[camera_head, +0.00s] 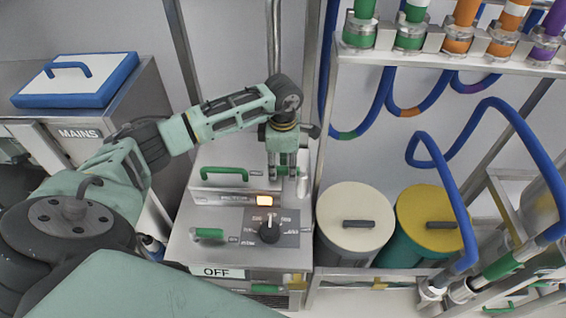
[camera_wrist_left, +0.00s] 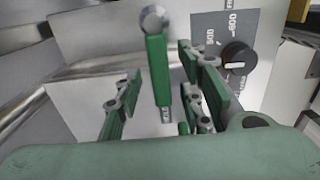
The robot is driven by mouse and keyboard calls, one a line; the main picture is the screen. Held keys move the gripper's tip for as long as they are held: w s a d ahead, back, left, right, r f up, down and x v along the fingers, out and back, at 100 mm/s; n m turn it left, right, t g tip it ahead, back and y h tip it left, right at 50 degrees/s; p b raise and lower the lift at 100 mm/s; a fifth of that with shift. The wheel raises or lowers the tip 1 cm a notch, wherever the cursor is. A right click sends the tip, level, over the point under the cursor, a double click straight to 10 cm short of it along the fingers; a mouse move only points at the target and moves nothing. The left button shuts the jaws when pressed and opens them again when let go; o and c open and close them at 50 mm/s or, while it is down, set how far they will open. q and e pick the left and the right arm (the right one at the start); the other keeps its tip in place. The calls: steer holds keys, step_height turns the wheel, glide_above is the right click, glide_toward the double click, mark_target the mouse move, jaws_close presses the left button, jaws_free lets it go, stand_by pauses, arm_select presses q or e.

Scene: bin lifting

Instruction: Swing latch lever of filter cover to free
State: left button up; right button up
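The filter cover is the boxy grey top of the cabinet, with a green handle (camera_head: 224,174). In the left wrist view the latch lever (camera_wrist_left: 157,72) is a green bar with a round metal end at the top. My left gripper (camera_head: 286,165) is over the cover's right side in the head view, largely hiding the lever there. In the left wrist view my left gripper (camera_wrist_left: 165,95) is open, with finger pads on both sides of the lever and visible gaps. Whether the lever's lower part touches a pad is unclear. My right gripper is not in view.
A black rotary knob (camera_head: 269,231) and a lit orange indicator (camera_head: 264,200) are in front of the cover. Another green lever (camera_head: 209,233) lies left of the knob. A cream-lidded canister (camera_head: 355,205) and a yellow-lidded one (camera_head: 428,205) stand right, beyond a metal frame post.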

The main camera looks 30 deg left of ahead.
arm_select(q)
jaws_close()
stand_by(0.3)
stand_by(0.3)
